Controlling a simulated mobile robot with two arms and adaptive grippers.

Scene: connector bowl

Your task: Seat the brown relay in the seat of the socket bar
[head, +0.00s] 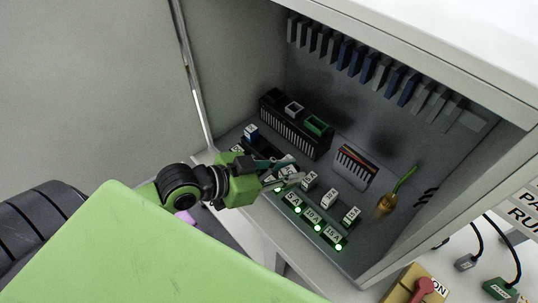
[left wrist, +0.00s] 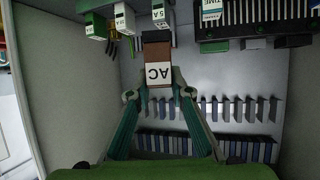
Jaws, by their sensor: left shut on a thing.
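My left gripper (head: 286,180) reaches into the grey cabinet in the head view, low over its panel. In the left wrist view the left gripper (left wrist: 158,97) is shut on the brown relay (left wrist: 157,38), which has a white label reading AC. The relay is clear of the surfaces around it there, as far as I can tell; in the head view I cannot make it out. A long black bar (head: 290,138), apparently the socket bar, stands behind the gripper and bears a white-rimmed and a green-topped block. Its end (left wrist: 262,14) shows at upper right in the wrist view. My right gripper is not in view.
White labelled blocks (head: 329,198) and green lamps stand in rows right of the gripper. A ribbed connector block (head: 355,166) and a brass fitting (head: 387,204) with a green stem lie further right. Blue and grey fins (head: 361,67) line the far wall.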

